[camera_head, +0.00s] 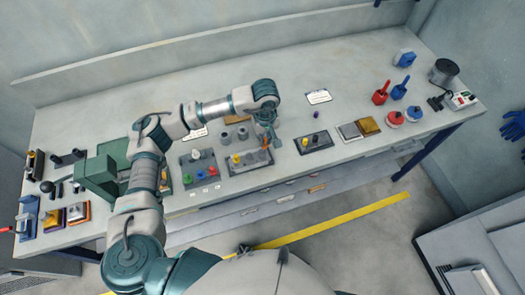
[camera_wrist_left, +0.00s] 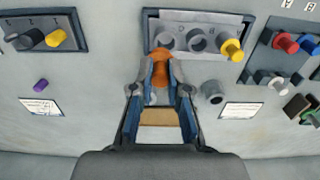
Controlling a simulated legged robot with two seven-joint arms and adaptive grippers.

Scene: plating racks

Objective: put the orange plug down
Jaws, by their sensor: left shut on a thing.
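The orange plug (camera_wrist_left: 161,57) is between the fingers of my left gripper (camera_wrist_left: 161,76) in the left wrist view. My left gripper is shut on it, at the edge of a grey tray (camera_wrist_left: 197,17) with several grey pieces and a yellow plug (camera_wrist_left: 232,49). The plug overlaps the tray's near-left corner in this view; I cannot tell whether it touches it. My right gripper is not in view.
A tray (camera_head: 314,149) with a yellow plug stands to the right, and a tray with coloured plugs (camera_head: 198,177) to the left. A purple plug (camera_head: 316,114) and a grey piece (camera_wrist_left: 211,92) stand on the table. Bare tabletop (camera_head: 345,75) lies behind.

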